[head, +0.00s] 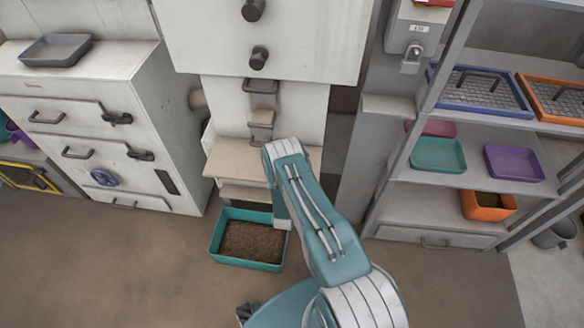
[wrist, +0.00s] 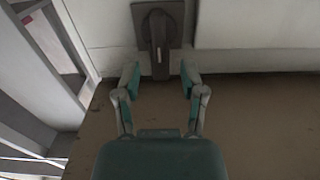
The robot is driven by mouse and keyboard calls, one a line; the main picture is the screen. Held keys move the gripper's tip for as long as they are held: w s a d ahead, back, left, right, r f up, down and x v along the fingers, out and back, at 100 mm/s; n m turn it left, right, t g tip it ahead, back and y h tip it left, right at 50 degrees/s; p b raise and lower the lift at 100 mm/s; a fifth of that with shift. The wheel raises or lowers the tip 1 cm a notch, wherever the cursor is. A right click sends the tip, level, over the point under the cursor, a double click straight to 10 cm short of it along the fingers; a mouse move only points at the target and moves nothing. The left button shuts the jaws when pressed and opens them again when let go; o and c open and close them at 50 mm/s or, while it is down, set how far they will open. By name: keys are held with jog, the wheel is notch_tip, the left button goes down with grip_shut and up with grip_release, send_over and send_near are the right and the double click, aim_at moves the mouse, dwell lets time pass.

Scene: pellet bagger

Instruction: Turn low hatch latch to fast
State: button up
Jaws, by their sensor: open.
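A dark latch (wrist: 157,22) with a square plate and a long handle sits on a pale panel at the top of the wrist view. Its handle points straight down in that view. My gripper (wrist: 160,72) is open, with one finger on each side of the handle's lower end. Gaps show on both sides, and neither finger visibly touches it. In the head view my arm reaches down in front of the bagger's lower part, and my gripper and this latch are hidden behind it.
A teal tray of brown pellets (head: 216,246) stands on the floor beside my arm. The white cabinet (head: 165,90) with other dark latches is at left. A grey shelf rack (head: 400,185) with trays is at right. Floor at front left is clear.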

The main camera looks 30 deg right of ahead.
jog(key=x, duration=0.2)
jog(key=shift+w+d, duration=0.15)
jog(key=shift+w, duration=0.05)
grip_shut()
